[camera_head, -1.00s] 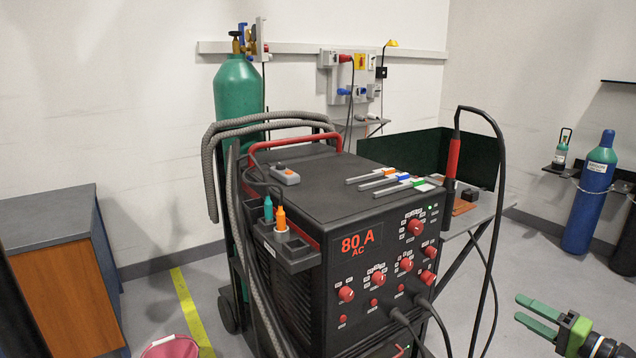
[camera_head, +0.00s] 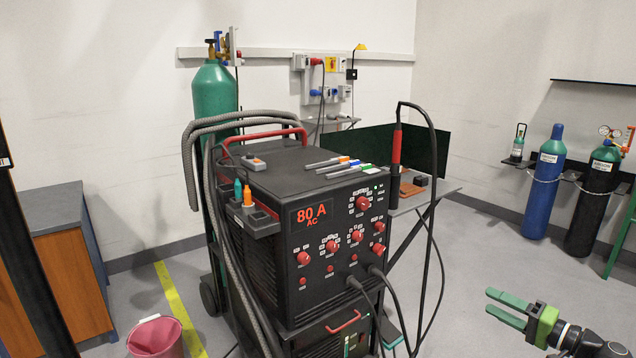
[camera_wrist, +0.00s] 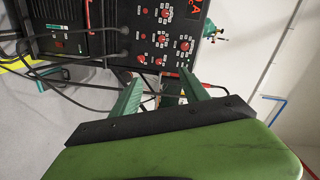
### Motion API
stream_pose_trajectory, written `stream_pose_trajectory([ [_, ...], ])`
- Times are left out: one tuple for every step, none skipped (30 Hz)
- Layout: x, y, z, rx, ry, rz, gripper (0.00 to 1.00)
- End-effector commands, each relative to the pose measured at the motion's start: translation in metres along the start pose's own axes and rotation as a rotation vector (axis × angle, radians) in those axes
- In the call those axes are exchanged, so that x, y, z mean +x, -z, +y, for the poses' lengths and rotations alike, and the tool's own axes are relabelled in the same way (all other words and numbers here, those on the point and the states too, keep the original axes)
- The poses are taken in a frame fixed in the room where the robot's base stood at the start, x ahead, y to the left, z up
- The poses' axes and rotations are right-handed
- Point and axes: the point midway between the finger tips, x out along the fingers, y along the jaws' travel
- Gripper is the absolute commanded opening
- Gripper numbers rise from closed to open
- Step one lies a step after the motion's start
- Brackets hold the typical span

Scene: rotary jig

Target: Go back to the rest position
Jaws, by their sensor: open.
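My gripper (camera_head: 507,309) is at the lower right of the head view, with two green fingers held apart and nothing between them. It is in free air, to the right of the black welding machine (camera_head: 262,179) and apart from it. In the wrist view the two green fingers (camera_wrist: 166,94) also stand apart and empty. The welding machine's front panel (camera_wrist: 165,30) with red knobs shows beyond them, turned on its side.
The welding machine has hoses and black cables hanging down its front. A torch (camera_head: 396,146) stands at its right. Blue (camera_head: 546,185) and black (camera_head: 592,205) gas cylinders stand at the right wall. A pink bucket (camera_head: 156,337) and cabinet (camera_head: 60,270) are at left. Floor between machine and cylinders is clear.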

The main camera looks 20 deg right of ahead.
Motion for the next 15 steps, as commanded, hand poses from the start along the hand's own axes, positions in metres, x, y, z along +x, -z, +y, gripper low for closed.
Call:
stream_pose_trajectory([
  [0.01, -0.001, -0.008, -0.001, 0.006, -0.018, 0.53],
  [0.016, -0.003, -0.011, -0.001, 0.01, -0.028, 0.53],
  [0.024, -0.005, -0.015, -0.002, 0.015, -0.041, 0.53],
  [0.03, -0.006, -0.019, -0.003, 0.02, -0.052, 0.53],
  [0.037, -0.008, -0.022, -0.003, 0.024, -0.064, 0.53],
  [0.047, -0.011, -0.028, -0.004, 0.03, -0.081, 0.53],
  [0.054, -0.014, -0.032, -0.005, 0.035, -0.095, 0.53],
  [0.063, -0.017, -0.037, -0.006, 0.041, -0.109, 0.53],
  [0.074, -0.021, -0.044, -0.007, 0.049, -0.131, 0.53],
  [0.084, -0.025, -0.049, -0.008, 0.056, -0.148, 0.53],
  [0.093, -0.028, -0.055, -0.008, 0.062, -0.165, 0.53],
  [0.107, -0.035, -0.063, -0.01, 0.072, -0.19, 0.53],
  [0.118, -0.04, -0.07, -0.011, 0.079, -0.211, 0.53],
  [0.129, -0.046, -0.078, -0.012, 0.086, -0.233, 0.53],
  [0.145, -0.055, -0.088, -0.014, 0.093, -0.267, 0.53],
])
